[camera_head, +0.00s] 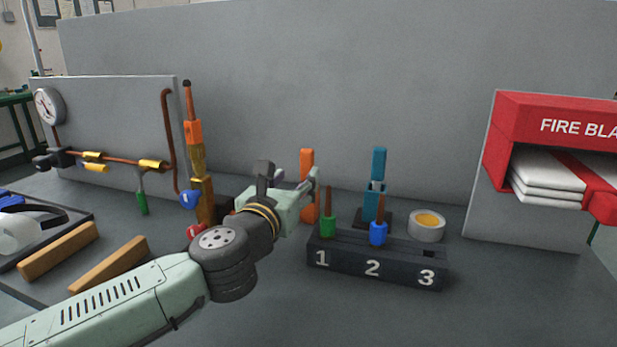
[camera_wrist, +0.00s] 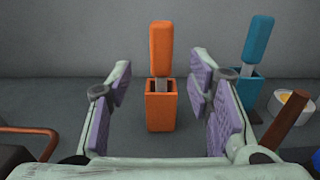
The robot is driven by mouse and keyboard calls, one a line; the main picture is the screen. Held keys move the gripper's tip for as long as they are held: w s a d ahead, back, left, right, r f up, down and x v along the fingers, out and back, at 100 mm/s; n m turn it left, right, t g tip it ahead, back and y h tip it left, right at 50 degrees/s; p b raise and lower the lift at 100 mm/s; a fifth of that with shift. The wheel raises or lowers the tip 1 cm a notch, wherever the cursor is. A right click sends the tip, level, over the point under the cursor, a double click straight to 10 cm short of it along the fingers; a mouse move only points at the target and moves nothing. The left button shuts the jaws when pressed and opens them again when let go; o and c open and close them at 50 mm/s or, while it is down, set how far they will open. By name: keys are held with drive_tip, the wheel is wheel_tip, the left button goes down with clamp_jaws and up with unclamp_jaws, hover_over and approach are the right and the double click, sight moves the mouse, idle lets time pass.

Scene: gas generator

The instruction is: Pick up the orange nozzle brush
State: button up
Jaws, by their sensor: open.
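The orange nozzle brush (camera_wrist: 160,48) stands upright in an orange square holder (camera_wrist: 160,110), with a grey shaft showing between them in the wrist view. In the head view the brush's orange handle (camera_head: 307,162) shows behind my gripper (camera_head: 300,184), and its holder is mostly hidden. In the wrist view my gripper (camera_wrist: 165,100) is open, with purple pads on both sides of the picture. The brush and holder appear between the pads but farther off, and nothing is held.
A teal brush (camera_head: 378,165) in its holder stands to the right. A black numbered rack (camera_head: 375,262) holds green and blue-collared tools in front. A tape roll (camera_head: 426,226) lies right of it. Copper pipework (camera_head: 168,130) and an orange-and-brass torch-like piece (camera_head: 195,150) stand left.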

sight(305, 169)
drive_tip(key=p+x, duration=0.1)
drive_tip(key=x, duration=0.6)
drive_tip(key=shift+w+d+f, duration=0.1)
drive_tip(key=shift+w, duration=0.1)
drive_tip(key=shift+c, duration=0.2)
clamp_jaws()
